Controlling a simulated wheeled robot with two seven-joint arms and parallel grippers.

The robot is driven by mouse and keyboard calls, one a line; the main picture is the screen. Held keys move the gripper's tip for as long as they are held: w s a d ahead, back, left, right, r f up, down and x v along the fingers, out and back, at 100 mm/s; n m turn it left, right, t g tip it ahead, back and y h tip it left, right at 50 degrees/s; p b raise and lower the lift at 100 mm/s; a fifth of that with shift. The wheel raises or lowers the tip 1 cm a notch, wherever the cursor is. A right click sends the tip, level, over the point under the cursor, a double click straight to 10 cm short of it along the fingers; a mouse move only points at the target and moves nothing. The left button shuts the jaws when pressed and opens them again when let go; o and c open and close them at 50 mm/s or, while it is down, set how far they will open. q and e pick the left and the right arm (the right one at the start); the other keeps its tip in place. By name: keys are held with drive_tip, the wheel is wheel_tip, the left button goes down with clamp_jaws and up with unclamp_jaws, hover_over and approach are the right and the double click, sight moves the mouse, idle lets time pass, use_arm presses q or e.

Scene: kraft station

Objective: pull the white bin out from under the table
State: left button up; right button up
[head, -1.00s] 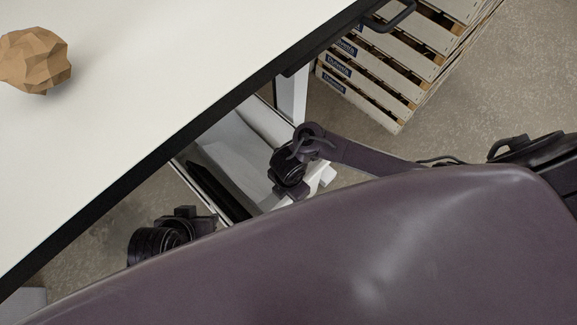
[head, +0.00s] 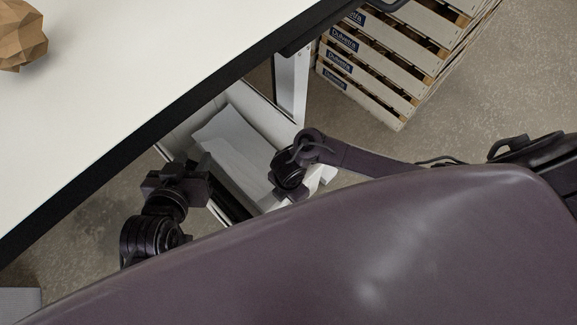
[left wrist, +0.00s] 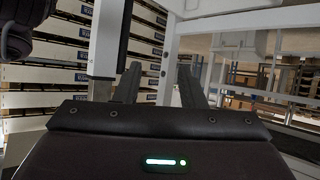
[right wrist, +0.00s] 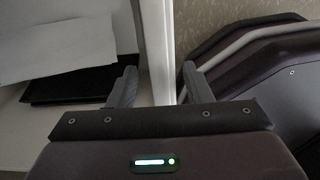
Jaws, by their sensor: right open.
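The white bin (head: 262,117) shows below the table edge in the head view, with white paper (head: 232,142) and a dark item inside. My right gripper is at the bin's near end in the head view, its fingers hidden there. In the right wrist view the right gripper (right wrist: 156,88) is open, its fingers on either side of the bin's white wall (right wrist: 157,40); contact is unclear. My left gripper (head: 203,170) is at the bin's left side in the head view. In the left wrist view it (left wrist: 159,83) is open, with no object clearly between its fingers.
The white table (head: 150,70) with a black edge overhangs the bin. A white table leg (head: 291,85) stands just beyond it. Stacked slatted crates (head: 385,65) stand at the upper right. A brown faceted object (head: 18,35) is on the tabletop. Bare floor shows at the right.

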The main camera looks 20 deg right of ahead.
wheel_tip(320, 180, down, 3)
drive_tip(key=shift+f+b, duration=0.1)
drive_tip(key=shift+b, duration=0.75)
use_arm(q)
drive_tip(key=w+r+t+h, duration=0.2)
drive_tip(key=w+r+t, duration=0.2)
drive_tip(key=r, duration=1)
drive_tip(key=t, duration=0.3)
drive_tip(key=shift+r+t+h, duration=0.3)
drive_tip(key=shift+r+h, duration=0.1)
drive_tip(key=shift+w+d, duration=0.1)
use_arm(e)
clamp_jaws()
